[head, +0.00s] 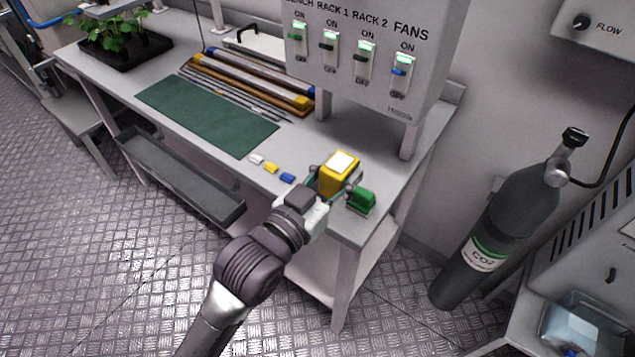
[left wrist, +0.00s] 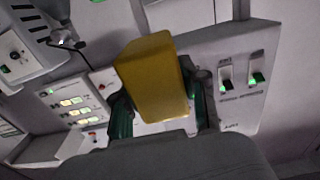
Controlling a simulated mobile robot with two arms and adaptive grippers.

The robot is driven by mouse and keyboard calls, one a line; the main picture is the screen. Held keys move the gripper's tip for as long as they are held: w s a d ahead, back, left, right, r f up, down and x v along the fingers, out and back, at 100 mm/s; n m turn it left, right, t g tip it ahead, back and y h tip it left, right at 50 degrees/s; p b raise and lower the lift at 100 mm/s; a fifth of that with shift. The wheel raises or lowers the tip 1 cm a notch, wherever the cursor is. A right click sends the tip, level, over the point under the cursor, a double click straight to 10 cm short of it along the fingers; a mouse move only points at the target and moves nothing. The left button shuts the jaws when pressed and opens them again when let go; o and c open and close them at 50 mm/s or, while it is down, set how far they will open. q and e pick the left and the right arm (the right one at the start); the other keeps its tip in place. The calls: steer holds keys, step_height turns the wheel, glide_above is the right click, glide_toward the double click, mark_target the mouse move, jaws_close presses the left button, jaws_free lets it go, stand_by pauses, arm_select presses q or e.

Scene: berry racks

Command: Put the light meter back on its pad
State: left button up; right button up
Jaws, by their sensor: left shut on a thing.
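The yellow box with a white top face (head: 340,170), which I take to be the light meter, is held in my left gripper (head: 335,186) over the right end of the bench. In the left wrist view the yellow box (left wrist: 153,82) sits between the two fingers of my left gripper (left wrist: 160,115), which is shut on it. Whether its underside touches the bench is hidden. I cannot tell which surface is the pad. My right gripper is not in view.
The bench (head: 325,130) bears a green mat (head: 207,115), a tray of rods (head: 245,83), and small white, yellow and blue pieces (head: 271,168). A switch box (head: 365,50) stands behind the yellow box. A CO2 cylinder (head: 510,225) stands to the right.

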arm_select(q)
steer(key=w+a+f, duration=0.1)
steer(key=w, duration=0.1)
steer(key=w+a+f, duration=0.1)
steer(key=w+f, duration=0.1)
steer(key=w, duration=0.1)
steer(key=w+a+f, duration=0.1)
steer(key=w, duration=0.1)
steer(key=shift+w+a+f, duration=0.15)
steer(key=shift+w+f, duration=0.15)
steer(key=shift+f, duration=0.1)
steer(key=shift+w+f, duration=0.15)
steer(key=shift+w, duration=0.05)
steer(key=shift+f+b, duration=0.3)
steer(key=shift+f, duration=1.65)
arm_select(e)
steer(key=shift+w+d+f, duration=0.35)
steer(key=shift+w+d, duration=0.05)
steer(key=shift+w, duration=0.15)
arm_select(q)
steer(key=shift+f, duration=0.1)
steer(key=o, duration=1.2)
steer(key=shift+o, duration=0.2)
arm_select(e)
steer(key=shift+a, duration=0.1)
